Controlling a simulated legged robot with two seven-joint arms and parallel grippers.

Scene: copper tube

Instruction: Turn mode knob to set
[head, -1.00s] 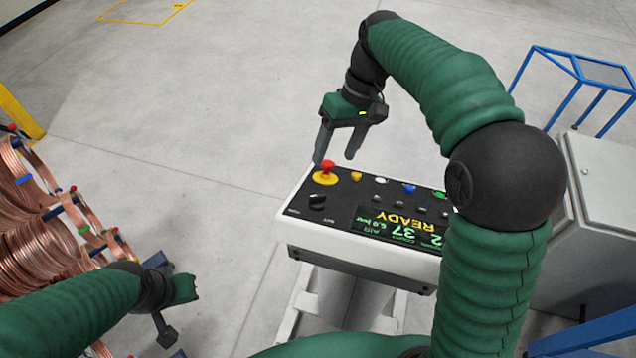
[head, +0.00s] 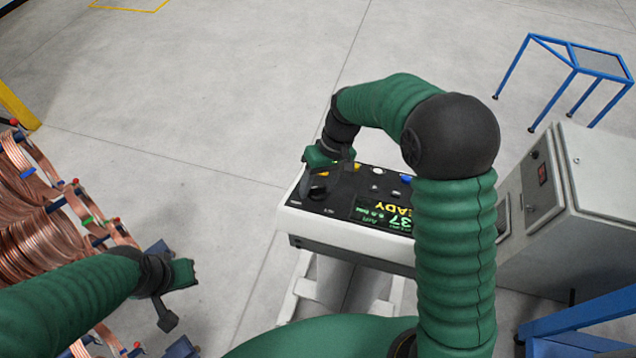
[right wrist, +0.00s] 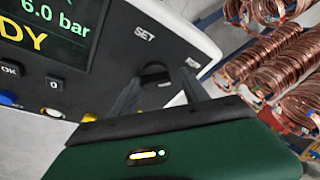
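The black mode knob (right wrist: 155,74) sits on the panel of the control console (head: 340,228), between the label SET and a second label, partly cut off by the view of my finger. In the head view it is mostly hidden by my fingers. My right gripper (right wrist: 160,84) is open, its two dark fingers reaching down to either side of the knob; I cannot tell whether they touch it. In the head view my right gripper (head: 322,184) is over the panel's left end. My left gripper (head: 180,296) is open and empty, low at the left.
The console's display (right wrist: 48,30) reads 6.0 bar. Copper coils on a rack (head: 40,230) stand at the left. A grey cabinet (head: 585,225) and a blue-framed stand (head: 570,60) are at the right. The floor behind the console is clear.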

